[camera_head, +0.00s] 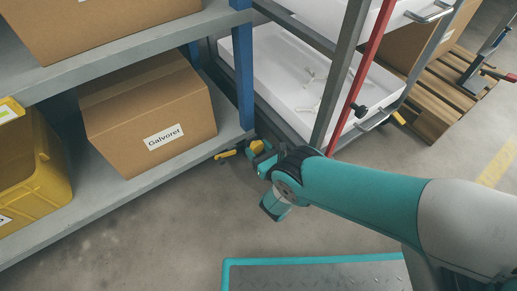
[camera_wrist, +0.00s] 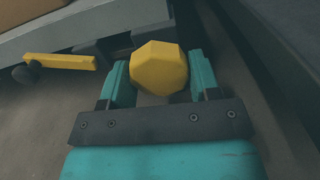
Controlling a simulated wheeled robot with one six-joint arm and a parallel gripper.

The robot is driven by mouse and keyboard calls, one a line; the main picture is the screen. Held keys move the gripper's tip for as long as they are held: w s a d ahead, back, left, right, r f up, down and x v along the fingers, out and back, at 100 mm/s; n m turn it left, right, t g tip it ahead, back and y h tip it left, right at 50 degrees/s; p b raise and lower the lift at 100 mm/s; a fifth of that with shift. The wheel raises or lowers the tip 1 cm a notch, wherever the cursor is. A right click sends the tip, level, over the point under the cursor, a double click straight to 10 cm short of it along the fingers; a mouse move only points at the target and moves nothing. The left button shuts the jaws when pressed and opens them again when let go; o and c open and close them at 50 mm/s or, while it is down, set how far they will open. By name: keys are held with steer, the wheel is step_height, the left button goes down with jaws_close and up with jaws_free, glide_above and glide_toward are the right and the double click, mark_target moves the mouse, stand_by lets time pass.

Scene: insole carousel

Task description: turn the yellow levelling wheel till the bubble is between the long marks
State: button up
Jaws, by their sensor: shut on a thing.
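The yellow levelling wheel (camera_wrist: 159,68) is a faceted knob between the two teal fingers of my gripper (camera_wrist: 160,76) in the wrist view. The fingers are shut on it, one on each side. In the head view the wheel (camera_head: 257,147) shows small at the foot of the blue shelf post, with my gripper (camera_head: 263,158) at it. No bubble or long marks can be made out in either view.
A yellow bar (camera_wrist: 60,62) with a dark round end lies left of the wheel. Open floor lies in front.

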steer(key=m+p, duration=0.1)
steer(key=m, duration=0.3)
steer(key=shift+s, duration=0.1)
steer(key=shift+m+p, duration=0.65)
steer(key=shift+m, duration=0.55)
steer(key=o, duration=0.9)
step_height(320, 180, up, 20)
steer(key=p, duration=1.6)
